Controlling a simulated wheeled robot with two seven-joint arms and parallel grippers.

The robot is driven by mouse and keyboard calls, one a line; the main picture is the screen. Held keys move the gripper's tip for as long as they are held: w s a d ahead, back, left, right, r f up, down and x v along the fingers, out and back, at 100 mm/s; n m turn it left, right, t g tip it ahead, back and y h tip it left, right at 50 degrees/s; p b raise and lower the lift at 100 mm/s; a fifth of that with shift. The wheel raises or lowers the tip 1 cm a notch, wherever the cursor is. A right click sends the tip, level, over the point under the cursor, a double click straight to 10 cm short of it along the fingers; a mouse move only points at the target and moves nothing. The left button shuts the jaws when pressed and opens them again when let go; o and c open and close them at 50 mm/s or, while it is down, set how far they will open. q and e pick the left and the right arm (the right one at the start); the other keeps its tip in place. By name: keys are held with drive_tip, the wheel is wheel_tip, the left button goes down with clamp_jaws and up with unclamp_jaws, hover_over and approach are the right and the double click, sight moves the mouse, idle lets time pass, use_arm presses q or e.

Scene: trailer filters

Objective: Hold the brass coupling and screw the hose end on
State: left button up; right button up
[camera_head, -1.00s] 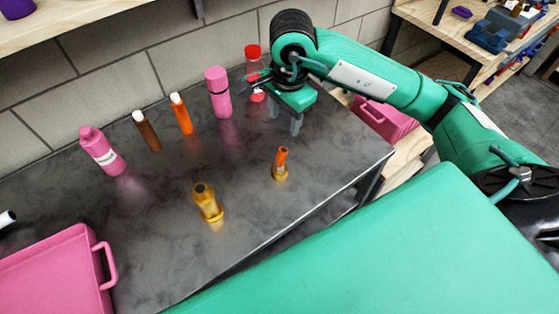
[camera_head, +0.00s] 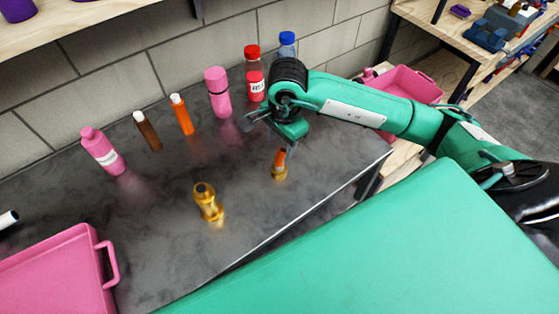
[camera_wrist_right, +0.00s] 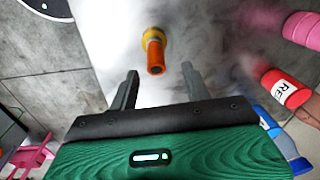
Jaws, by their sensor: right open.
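The brass coupling (camera_head: 207,203) stands upright on the dark grey worktop, with a dark opening at its top. The hose end (camera_head: 280,165), an orange tube on a brass-coloured base, stands to its right, nearer the table's right edge. In the right wrist view the hose end (camera_wrist_right: 155,52) is ahead of the fingertips, roughly between their lines. My right gripper (camera_head: 274,138) is open and empty, just above and behind the hose end; its fingers (camera_wrist_right: 160,82) show apart in the wrist view. I cannot see contact with the hose end. My left gripper is not in view.
A pink bottle (camera_head: 101,151), brown tube (camera_head: 147,132), orange tube (camera_head: 182,115), pink flask (camera_head: 218,93), red-capped bottle (camera_head: 254,75) and blue-capped bottle (camera_head: 287,45) line the back. A pink toolbox (camera_head: 60,275) is at front left. The worktop around the coupling is clear.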

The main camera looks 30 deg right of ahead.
sight(282, 151)
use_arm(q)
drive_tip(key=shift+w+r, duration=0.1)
use_arm(e)
drive_tip(key=shift+f+p, duration=0.3)
drive_tip(key=shift+f, duration=0.05)
drive_tip(key=f, duration=0.2)
drive_tip(key=f+p, duration=0.1)
drive_tip(key=f, duration=0.1)
drive_tip(key=shift+s, duration=0.2)
drive_tip(key=shift+a+f, duration=0.1)
drive_tip(key=shift+f, duration=0.1)
drive_tip(key=shift+w, duration=0.1)
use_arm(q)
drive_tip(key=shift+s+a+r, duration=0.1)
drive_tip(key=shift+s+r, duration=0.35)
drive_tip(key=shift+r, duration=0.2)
use_arm(e)
clamp_jaws()
